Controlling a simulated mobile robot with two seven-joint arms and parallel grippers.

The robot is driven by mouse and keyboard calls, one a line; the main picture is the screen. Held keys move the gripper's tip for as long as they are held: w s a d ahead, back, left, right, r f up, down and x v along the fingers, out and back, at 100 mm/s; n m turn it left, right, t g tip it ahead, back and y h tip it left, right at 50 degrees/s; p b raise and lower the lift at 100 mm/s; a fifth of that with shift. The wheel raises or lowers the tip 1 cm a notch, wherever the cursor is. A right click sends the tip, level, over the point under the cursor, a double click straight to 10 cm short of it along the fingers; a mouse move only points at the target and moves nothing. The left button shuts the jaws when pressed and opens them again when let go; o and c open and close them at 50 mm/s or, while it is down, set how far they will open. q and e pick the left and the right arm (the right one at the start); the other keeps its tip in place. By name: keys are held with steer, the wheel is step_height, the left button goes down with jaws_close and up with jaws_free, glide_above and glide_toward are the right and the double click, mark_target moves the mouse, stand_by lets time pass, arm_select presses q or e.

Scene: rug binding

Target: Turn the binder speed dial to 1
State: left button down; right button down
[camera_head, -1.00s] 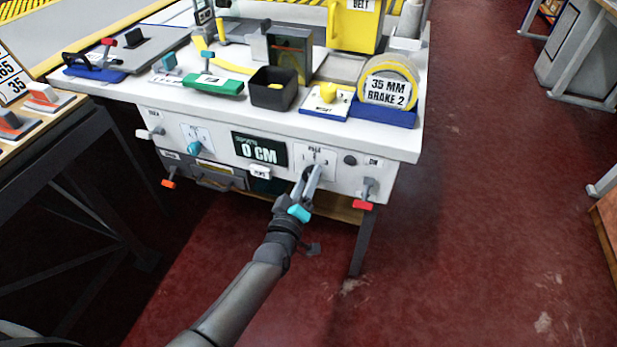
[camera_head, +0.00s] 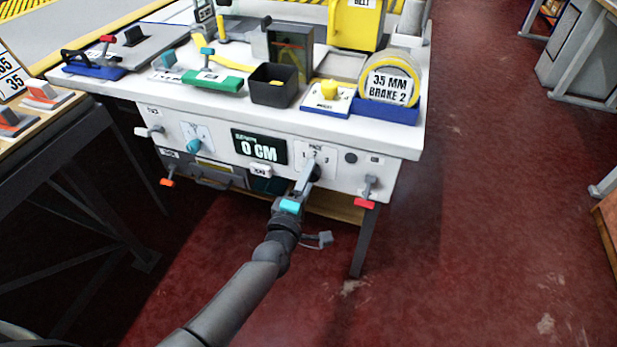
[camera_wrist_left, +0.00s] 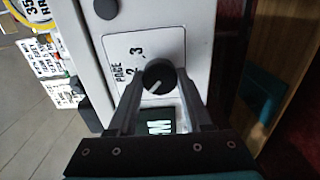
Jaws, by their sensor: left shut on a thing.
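The dial is a round black knob (camera_wrist_left: 158,76) on a white plate marked PACE (camera_head: 318,154) with 1, 2 and 3, on the bench's front panel. My left gripper (camera_head: 308,178) is shut on the dial, with one finger on each side of it in the wrist view (camera_wrist_left: 160,88). The dial's white pointer line slants to the lower left in the wrist view, toward the side where the 1 lies. The 2 and 3 show there; the 1 seems hidden by a finger. In the head view the gripper covers much of the dial. My right gripper is not in view.
Left of the dial are a display reading 0 CM (camera_head: 259,147), a small white button (camera_head: 261,170) and a cyan knob (camera_head: 194,145). A red-tipped lever (camera_head: 366,196) is close on the right. The floor in front (camera_head: 440,270) is clear.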

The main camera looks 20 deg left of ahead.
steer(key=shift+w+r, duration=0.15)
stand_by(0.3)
arm_select(q)
steer(key=shift+c, duration=1.6)
jaws_free()
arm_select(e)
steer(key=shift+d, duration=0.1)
arm_select(q)
steer(key=s+p, duration=0.4)
steer(key=s, duration=1.1)
steer(key=shift+s+a, duration=0.15)
steer(key=shift+a, duration=0.1)
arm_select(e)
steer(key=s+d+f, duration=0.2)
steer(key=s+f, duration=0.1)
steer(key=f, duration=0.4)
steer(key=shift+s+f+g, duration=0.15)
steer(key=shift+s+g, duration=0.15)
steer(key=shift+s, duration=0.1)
arm_select(q)
steer(key=shift+f, duration=0.1)
